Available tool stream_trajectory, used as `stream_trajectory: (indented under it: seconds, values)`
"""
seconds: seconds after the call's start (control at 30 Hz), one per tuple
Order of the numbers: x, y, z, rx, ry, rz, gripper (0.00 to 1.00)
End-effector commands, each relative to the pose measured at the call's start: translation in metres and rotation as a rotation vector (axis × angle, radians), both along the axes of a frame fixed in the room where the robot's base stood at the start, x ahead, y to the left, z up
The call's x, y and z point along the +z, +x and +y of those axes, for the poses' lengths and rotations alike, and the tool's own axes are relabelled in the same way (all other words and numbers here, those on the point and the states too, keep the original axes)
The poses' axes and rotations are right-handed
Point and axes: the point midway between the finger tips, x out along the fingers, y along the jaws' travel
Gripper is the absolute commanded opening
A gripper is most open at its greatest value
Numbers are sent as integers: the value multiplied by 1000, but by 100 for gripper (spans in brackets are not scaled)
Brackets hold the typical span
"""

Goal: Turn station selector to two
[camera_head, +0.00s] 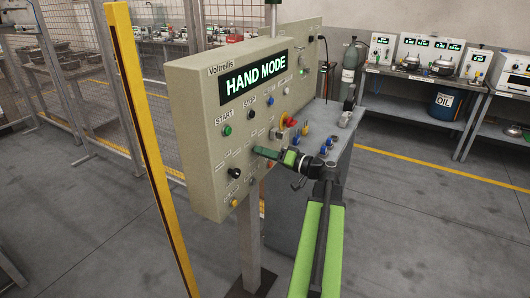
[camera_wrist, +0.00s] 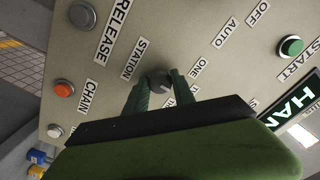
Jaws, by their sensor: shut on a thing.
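The control panel (camera_head: 200,150) is a beige box on a post, with a screen reading HAND MODE. The station selector (camera_wrist: 158,82) is a dark round knob beside the STATION label (camera_wrist: 134,60), with a ONE label (camera_wrist: 205,68) on its other side. My gripper (camera_wrist: 160,92) has its green fingers on both sides of this knob, shut on it. In the head view my gripper (camera_head: 262,153) reaches the panel's face from the right, and its fingers hide the knob. The TWO label and the knob's pointer cannot be made out.
A green START button (camera_head: 227,130), a black knob (camera_head: 234,172) and a red emergency stop (camera_head: 290,121) sit on the same panel. A yellow post (camera_head: 140,120) stands close in front at left. A grey cabinet (camera_head: 310,190) stands behind my arm. Open floor lies at right.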

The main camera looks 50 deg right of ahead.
Motion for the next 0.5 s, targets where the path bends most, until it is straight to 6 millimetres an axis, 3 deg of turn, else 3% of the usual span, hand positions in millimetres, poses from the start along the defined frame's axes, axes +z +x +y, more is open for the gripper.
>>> stream_trajectory:
  seconds: [0.17, 0.2, 0.37, 0.5]
  values:
    - [-1, 0, 0, 0, -3, 4, 0]
    - [-1, 0, 0, 0, -3, 4, 32]
    - [-1, 0, 0, 0, -3, 2, 51]
    - [-1, 0, 0, 1, -2, 2, 51]
